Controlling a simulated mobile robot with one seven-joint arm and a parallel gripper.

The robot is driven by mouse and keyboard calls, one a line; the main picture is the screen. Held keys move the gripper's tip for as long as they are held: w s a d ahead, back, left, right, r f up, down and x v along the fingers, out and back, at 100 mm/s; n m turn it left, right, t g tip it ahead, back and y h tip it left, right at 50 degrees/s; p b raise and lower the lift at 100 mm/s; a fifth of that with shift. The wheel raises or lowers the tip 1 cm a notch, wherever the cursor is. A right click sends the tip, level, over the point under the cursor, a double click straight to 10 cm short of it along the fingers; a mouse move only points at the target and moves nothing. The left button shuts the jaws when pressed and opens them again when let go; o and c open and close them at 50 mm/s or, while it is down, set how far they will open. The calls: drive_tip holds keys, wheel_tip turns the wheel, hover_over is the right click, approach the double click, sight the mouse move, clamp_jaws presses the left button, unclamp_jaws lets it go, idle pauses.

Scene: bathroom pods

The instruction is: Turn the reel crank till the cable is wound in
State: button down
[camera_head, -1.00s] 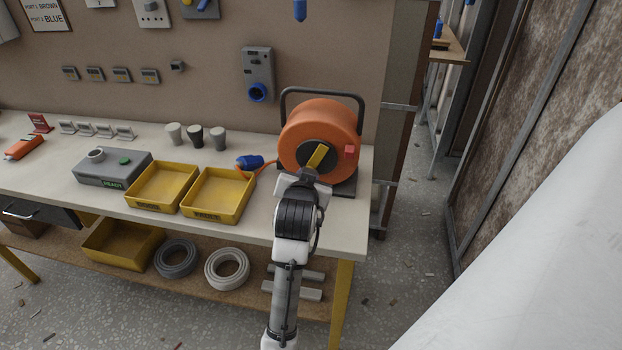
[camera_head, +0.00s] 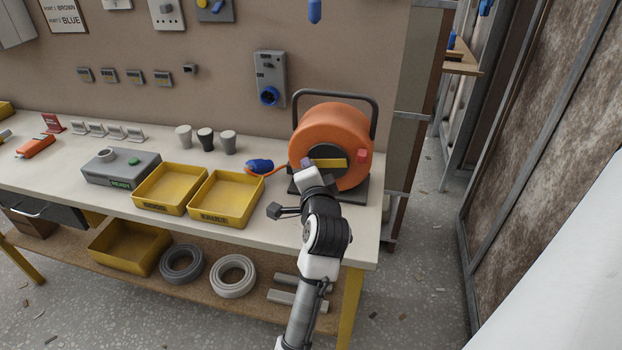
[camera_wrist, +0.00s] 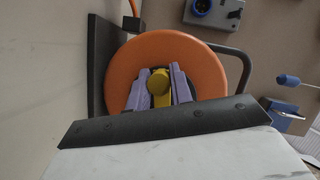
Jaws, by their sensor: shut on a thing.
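The orange cable reel (camera_head: 330,135) stands in a black frame at the right end of the workbench. Its yellow crank (camera_head: 330,162) lies about level across the dark hub, and a red block (camera_head: 362,156) sits at the reel's right side. My gripper (camera_head: 307,165) is at the crank's left end. In the wrist view, the purple fingers of my gripper (camera_wrist: 159,86) are shut on the crank's round yellow knob (camera_wrist: 158,82). A short orange cable (camera_head: 274,171) runs from the reel to a blue plug (camera_head: 259,165) on the bench. My wrist hides the lower left of the reel.
Two yellow trays (camera_head: 226,218) stand left of the reel, with a grey box (camera_head: 121,168) beyond them. Several cups (camera_head: 206,139) stand behind the trays. A grey socket box (camera_head: 270,78) hangs on the board behind the reel.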

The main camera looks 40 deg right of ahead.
drive_tip(key=m+b, duration=0.1)
drive_tip(key=m, duration=0.1)
drive_tip(key=r+m+t, duration=0.1)
drive_tip(key=m, duration=0.1)
drive_tip(key=shift+r+t+h+b, duration=0.1)
drive_tip(key=shift+t+h+b, duration=0.2)
drive_tip(key=shift+b, duration=0.1)
drive_tip(key=shift+s+d+r+m+t+h+b, duration=0.1)
drive_tip(key=shift+r+m+t+h+b, duration=0.2)
drive_tip(key=shift+m, duration=0.55)
drive_tip(key=shift+s+d+r+m+t+h+b, duration=0.1)
drive_tip(key=shift+r+m+t+h+b, duration=0.2)
drive_tip(key=shift+m, duration=0.55)
drive_tip(key=c, duration=1.3)
unclamp_jaws()
drive_tip(key=shift+o, duration=0.2)
drive_tip(key=p+v, duration=0.4)
drive_tip(key=v, duration=0.8)
